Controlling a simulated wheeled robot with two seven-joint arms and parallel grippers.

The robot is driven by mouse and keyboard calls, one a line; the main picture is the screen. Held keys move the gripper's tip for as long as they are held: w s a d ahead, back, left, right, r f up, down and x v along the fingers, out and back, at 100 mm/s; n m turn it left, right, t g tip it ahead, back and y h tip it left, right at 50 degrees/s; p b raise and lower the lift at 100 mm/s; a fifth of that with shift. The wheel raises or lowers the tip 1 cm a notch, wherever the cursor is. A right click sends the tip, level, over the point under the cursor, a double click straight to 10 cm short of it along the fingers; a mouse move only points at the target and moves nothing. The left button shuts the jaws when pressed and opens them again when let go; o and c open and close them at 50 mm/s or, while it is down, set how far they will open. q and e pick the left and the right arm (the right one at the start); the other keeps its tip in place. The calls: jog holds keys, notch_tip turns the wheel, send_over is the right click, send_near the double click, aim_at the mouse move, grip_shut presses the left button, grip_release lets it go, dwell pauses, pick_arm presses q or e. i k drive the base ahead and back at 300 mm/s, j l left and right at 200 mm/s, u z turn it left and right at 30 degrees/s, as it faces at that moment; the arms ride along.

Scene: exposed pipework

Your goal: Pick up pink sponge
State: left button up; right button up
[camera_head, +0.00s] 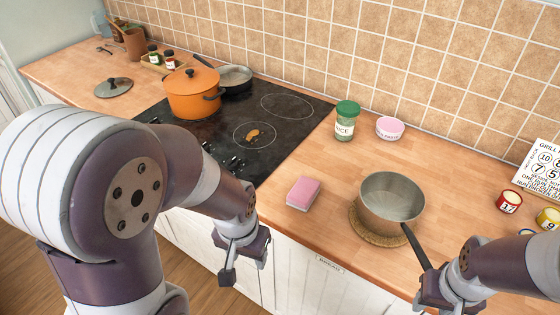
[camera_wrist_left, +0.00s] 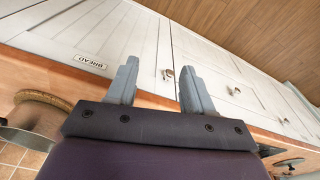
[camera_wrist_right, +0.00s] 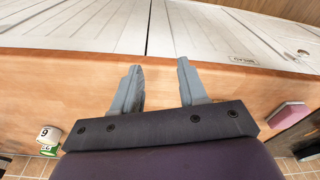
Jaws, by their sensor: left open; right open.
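The pink sponge (camera_head: 303,194) lies flat on the wooden counter, between the stove and the saucepan, near the counter's front edge. It also shows at the right edge of the right wrist view (camera_wrist_right: 289,115). My left gripper (camera_head: 245,272) is open and empty, in front of the counter edge, to the left of the sponge and nearer to me. Its two fingers show apart in the left wrist view (camera_wrist_left: 158,88). My right gripper (camera_head: 437,300) is open and empty by the counter's front edge, right of the sponge and close to the saucepan's handle.
A metal saucepan (camera_head: 391,198) sits on a cork trivet (camera_head: 374,235), its black handle pointing forward. A green-lidded jar (camera_head: 346,122) and a pink-lidded tub (camera_head: 390,128) stand behind. An orange pot (camera_head: 193,92) is on the black stove (camera_head: 262,137). Small numbered cans (camera_head: 508,201) stand at right.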

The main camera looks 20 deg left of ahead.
aim_at(303, 191)
jog(key=i+j+z, duration=0.15)
jog(key=j+z, duration=0.2)
jog(key=i+j+z, duration=0.1)
jog(key=j+z, duration=0.25)
jog(key=j, duration=0.15)
jog(key=j+z, duration=0.35)
jog(key=j, duration=0.15)
